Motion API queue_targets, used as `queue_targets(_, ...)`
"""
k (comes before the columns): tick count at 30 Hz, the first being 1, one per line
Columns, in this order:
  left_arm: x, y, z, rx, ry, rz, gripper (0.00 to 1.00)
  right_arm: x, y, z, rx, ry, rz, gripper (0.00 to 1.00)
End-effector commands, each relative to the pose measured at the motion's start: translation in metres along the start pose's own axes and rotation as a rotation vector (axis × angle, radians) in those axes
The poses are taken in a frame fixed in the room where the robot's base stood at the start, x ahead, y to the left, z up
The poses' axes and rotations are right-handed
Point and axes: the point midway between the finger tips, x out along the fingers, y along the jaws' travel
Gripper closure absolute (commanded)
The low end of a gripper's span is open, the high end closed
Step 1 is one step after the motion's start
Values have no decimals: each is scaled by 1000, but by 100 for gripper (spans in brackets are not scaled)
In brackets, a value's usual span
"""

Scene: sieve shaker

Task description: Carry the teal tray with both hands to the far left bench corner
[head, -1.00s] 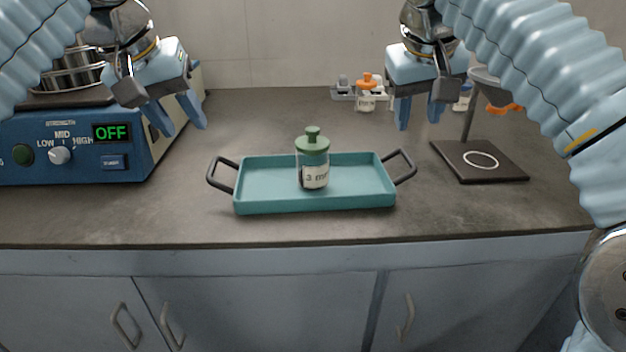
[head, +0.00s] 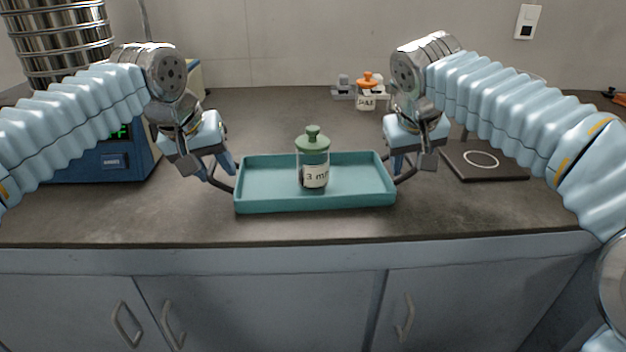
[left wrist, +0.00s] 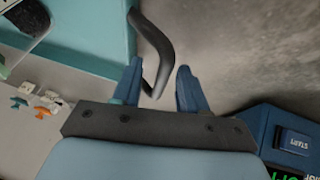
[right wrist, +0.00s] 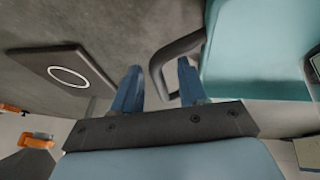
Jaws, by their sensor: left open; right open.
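The teal tray (head: 345,199) lies flat on the bench near its front edge, with a dark handle at each end. A jar (head: 313,165) with a green lid and a label stands upright in it. My left gripper (head: 222,176) is open at the tray's left handle; in the left wrist view the dark handle (left wrist: 158,45) runs between the open fingers (left wrist: 157,88). My right gripper (head: 401,170) is open at the right handle; in the right wrist view the handle (right wrist: 172,55) reaches between the open fingers (right wrist: 158,85). The grippers partly hide both handles in the head view.
The blue shaker base (head: 75,168) with a stack of metal sieves (head: 62,40) stands at the left. A dark stand plate with a white ring (head: 490,165) is at the right. A small orange-topped jar (head: 366,92) is at the back.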

Motion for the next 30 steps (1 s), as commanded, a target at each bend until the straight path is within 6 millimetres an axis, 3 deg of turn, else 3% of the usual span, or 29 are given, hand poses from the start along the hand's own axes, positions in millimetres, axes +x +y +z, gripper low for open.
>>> queue_targets(4,0,0,0,0,0,0,58,0,0,0,0,0,0,58)
queue_targets(12,0,0,0,0,-1,0,99,0,0,0,0,-1,0,99)
queue_targets(24,-2,0,0,0,1,0,100,-1,0,0,0,0,0,100)
queue_targets(30,-12,2,-5,0,1,0,100,-12,3,-5,0,0,0,100)
